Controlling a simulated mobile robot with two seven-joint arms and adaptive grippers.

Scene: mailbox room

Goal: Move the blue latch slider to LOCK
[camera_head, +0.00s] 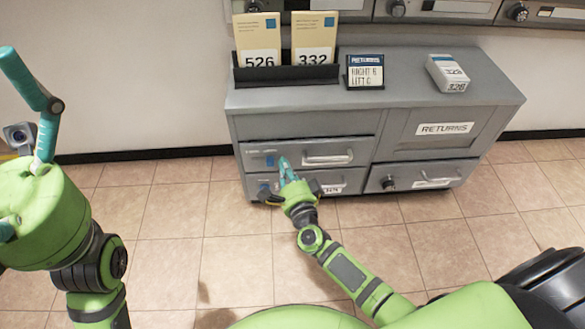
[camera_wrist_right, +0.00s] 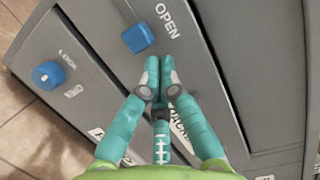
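A blue block (camera_wrist_right: 137,38), likely the latch slider, sits by the word OPEN on a grey drawer front in the right wrist view. My left gripper (camera_head: 22,75) is raised at the left edge, partly cut off.
The grey cabinet (camera_head: 400,97) carries a card holder (camera_head: 285,75), a RETURNS sign (camera_head: 365,71) and a white box (camera_head: 447,73) on top. Drawer handles (camera_head: 328,159) stick out right of my right gripper. The tiled floor (camera_head: 180,225) in front is clear.

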